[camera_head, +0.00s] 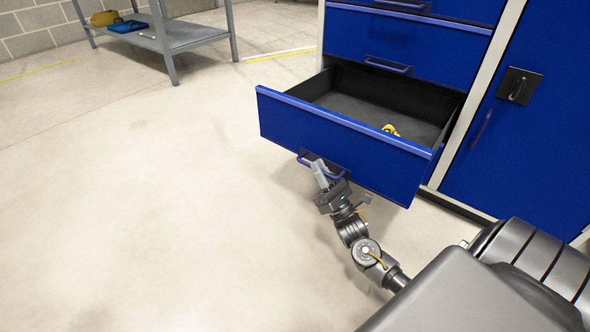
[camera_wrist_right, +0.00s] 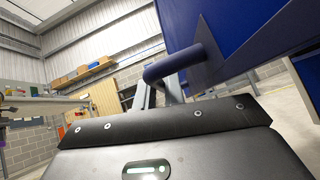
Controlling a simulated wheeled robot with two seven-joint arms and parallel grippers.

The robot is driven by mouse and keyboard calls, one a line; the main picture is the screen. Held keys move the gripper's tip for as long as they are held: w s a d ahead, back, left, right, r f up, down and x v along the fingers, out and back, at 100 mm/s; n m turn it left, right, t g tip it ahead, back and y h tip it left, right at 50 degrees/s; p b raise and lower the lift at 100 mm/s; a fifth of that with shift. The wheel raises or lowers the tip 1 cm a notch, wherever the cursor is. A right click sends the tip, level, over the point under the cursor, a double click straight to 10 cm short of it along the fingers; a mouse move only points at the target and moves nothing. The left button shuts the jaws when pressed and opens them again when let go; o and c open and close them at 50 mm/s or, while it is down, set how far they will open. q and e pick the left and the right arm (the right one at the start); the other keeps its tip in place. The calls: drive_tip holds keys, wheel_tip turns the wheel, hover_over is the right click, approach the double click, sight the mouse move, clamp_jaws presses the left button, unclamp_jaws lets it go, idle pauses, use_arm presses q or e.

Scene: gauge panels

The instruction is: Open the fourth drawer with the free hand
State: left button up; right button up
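A blue drawer (camera_head: 340,145) stands well out of the blue cabinet (camera_head: 420,45), its dark inside showing. A small yellow object (camera_head: 391,130) lies in it. The drawer's blue handle (camera_head: 304,160) is on its front; in the right wrist view the handle (camera_wrist_right: 172,66) crosses just before the fingers. My right gripper (camera_head: 321,174) reaches up from below and is at this handle, its fingers close together around the bar. The exact finger contact is partly hidden. My left gripper is in neither view.
Closed drawers with handles (camera_head: 388,66) are above the open one. A blue cabinet door (camera_head: 530,120) with a dark latch is at the right. A grey shelf table (camera_head: 185,38) with a yellow and a blue item stands at the back left. The floor left of the drawer is clear.

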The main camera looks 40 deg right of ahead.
sight(332, 163)
clamp_jaws()
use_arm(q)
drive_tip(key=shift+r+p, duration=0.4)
use_arm(e)
drive_tip(key=d, duration=0.1)
drive_tip(key=w+d, duration=0.1)
drive_tip(key=d, duration=0.3)
drive_tip(key=shift+w, duration=0.25)
drive_tip(key=o, duration=0.7)
unclamp_jaws()
